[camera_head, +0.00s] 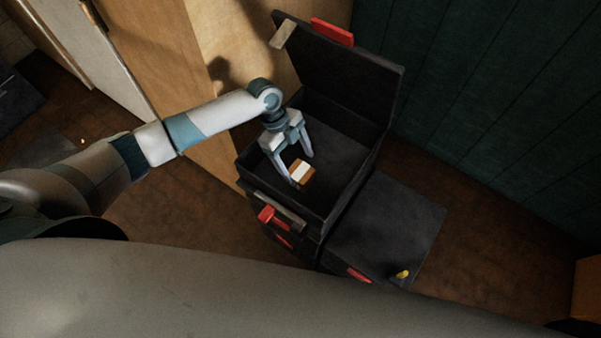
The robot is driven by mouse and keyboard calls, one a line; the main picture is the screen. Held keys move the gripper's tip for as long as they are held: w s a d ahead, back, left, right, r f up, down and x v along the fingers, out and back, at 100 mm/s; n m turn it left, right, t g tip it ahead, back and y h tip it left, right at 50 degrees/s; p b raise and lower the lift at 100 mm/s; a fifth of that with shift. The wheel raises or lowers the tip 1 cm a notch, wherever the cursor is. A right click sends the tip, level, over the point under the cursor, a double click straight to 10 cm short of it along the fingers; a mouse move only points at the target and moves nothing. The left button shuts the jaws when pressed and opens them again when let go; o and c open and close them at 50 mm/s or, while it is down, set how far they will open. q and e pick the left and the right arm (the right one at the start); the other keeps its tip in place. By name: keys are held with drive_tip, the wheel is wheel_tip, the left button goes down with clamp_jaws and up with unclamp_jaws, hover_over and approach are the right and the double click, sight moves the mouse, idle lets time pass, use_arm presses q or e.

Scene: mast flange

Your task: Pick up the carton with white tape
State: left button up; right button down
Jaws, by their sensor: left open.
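The carton with white tape (301,172) is a small brown box with a white strip across its top. It sits inside an open black case (345,150), near its left side. My left gripper (300,168) reaches down into the case from the left, with its fingers apart. The fingertips are right at the carton, and one finger overlaps its left edge in the picture. I cannot tell whether the fingers touch it. My right gripper is not in view.
The case's raised lid (340,65) with a red latch (332,32) stands behind. A closed dark box (390,225) with a small yellow object (402,274) on it stands to the right. Wooden panels (235,60) stand at the left; a dark green wall (480,90) is at the right.

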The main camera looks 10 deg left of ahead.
sight(299, 171)
use_arm(q)
drive_tip(key=shift+f, duration=0.15)
drive_tip(key=shift+s+d+f+p, duration=0.15)
drive_tip(key=shift+s+f+p, duration=0.05)
drive_tip(key=shift+f+p, duration=0.25)
drive_tip(key=p+x, duration=0.1)
drive_tip(key=x, duration=0.2)
drive_tip(key=shift+s+f, duration=0.1)
drive_tip(key=shift+f, duration=0.55)
drive_tip(key=c, duration=1.4)
drive_tip(key=shift+c, duration=0.2)
drive_tip(key=shift+r, duration=0.15)
